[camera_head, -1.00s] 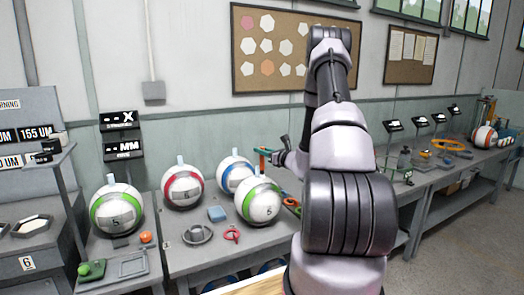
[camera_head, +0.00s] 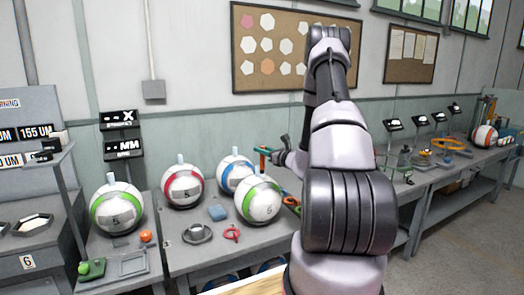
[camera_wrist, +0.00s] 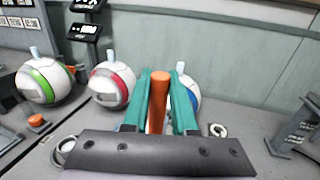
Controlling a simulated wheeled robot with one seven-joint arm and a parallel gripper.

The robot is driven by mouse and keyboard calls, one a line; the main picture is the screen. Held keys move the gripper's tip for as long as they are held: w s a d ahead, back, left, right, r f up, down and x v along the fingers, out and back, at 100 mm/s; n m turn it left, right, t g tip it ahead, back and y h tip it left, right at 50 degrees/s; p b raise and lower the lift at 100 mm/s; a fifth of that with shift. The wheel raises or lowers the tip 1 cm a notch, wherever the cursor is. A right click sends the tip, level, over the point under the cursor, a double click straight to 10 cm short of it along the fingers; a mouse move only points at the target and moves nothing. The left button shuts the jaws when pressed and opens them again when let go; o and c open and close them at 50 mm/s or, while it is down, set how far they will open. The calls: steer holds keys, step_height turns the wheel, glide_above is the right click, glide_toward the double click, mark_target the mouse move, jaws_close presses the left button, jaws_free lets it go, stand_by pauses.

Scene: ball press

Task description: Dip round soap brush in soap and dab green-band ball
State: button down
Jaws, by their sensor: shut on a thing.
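My gripper (camera_wrist: 158,103) has teal fingers shut on an orange cylindrical handle (camera_wrist: 158,100), which stands between them in the wrist view. The brush end is hidden. In the head view my gripper (camera_head: 264,154) is above the bench, right of the blue-band ball. One green-band ball (camera_head: 116,208) stands at the left; it also shows at the left of the wrist view (camera_wrist: 42,80). Another green-band ball (camera_head: 260,200) sits at the front, below and apart from my gripper. A grey round dish (camera_head: 197,234) lies on the bench; I cannot tell whether it holds soap.
A red-band ball (camera_head: 183,186) and a blue-band ball (camera_head: 235,173) stand behind the dish. A blue block (camera_head: 217,213) and a red ring-shaped item (camera_head: 232,234) lie nearby. An orange button (camera_head: 146,236) is by the left ball. Tools crowd the right bench.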

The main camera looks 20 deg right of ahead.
steer(key=shift+f, duration=0.65)
steer(key=shift+r, duration=0.1)
steer(key=shift+r, duration=3.45)
